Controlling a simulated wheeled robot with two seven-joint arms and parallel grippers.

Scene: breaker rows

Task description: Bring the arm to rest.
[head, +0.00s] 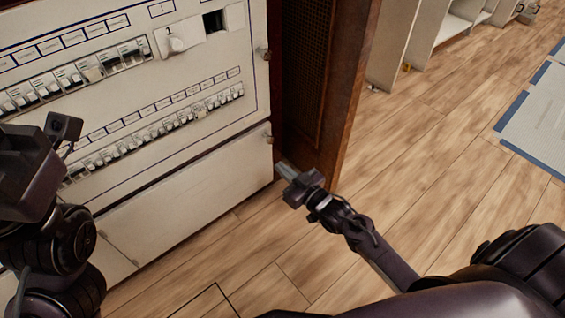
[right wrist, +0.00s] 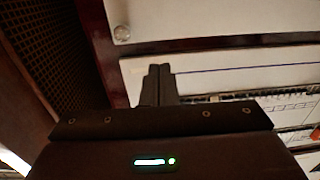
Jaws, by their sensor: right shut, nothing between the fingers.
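My right gripper (head: 284,170) is shut and empty. In the head view it is in front of the lower right edge of the breaker panel (head: 205,170), near the brown wooden cabinet side. In the right wrist view its closed fingers (right wrist: 158,84) show against the white panel. I cannot tell whether the fingertips touch anything. My left arm (head: 45,200) fills the left edge of the head view and covers part of the panel. The left gripper's fingers are not visible.
The wooden cabinet side (head: 345,100) stands right of the panel. Wood floor (head: 440,150) is clear to the right, with a blue-edged mat (head: 540,115).

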